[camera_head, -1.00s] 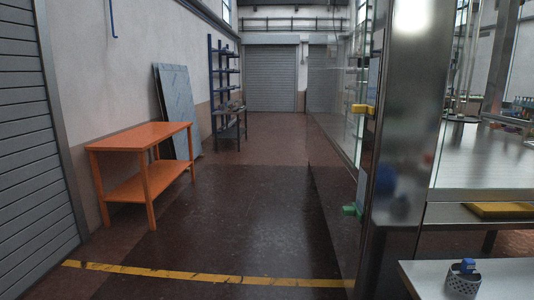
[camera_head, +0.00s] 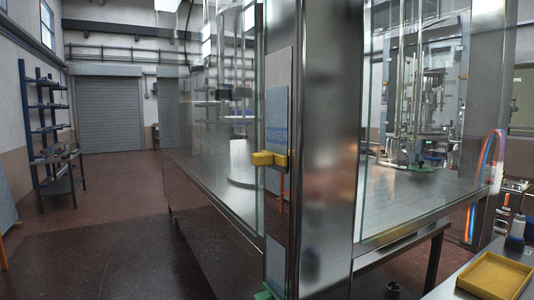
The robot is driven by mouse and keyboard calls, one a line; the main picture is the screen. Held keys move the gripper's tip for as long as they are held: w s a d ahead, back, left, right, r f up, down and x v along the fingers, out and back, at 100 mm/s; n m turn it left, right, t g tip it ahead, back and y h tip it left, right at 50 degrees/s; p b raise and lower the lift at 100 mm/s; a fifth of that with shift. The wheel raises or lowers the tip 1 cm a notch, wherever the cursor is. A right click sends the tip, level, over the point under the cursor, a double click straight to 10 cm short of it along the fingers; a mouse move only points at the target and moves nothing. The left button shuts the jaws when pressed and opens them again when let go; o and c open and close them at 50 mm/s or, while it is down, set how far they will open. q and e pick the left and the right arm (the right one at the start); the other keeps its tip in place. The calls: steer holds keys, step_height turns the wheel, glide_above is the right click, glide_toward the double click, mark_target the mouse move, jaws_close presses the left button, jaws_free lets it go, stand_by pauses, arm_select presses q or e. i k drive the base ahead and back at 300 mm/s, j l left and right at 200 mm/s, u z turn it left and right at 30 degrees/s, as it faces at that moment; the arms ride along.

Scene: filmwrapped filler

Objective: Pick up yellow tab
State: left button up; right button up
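A yellow tab (camera_head: 270,159) sticks out from the edge of the glass-walled machine, near the middle of the head view. It sits at a steel post (camera_head: 330,200), in front of a blue and grey label panel (camera_head: 278,120). Below it, at the bottom edge, a similar green piece (camera_head: 268,291) is partly cut off. Neither of my grippers shows in the view.
A yellow tray (camera_head: 497,275) lies on a steel side table (camera_head: 448,291) at lower right, with a dark bottle-like item (camera_head: 516,232) behind it. The glass machine fills the centre and right. Dark floor (camera_head: 110,240) is open at left. Blue shelving (camera_head: 45,130) stands by the left wall.

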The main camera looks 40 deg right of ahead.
mark_target(265, 158)
steer(key=i+u, duration=0.1)
steer(key=i, duration=1.8)
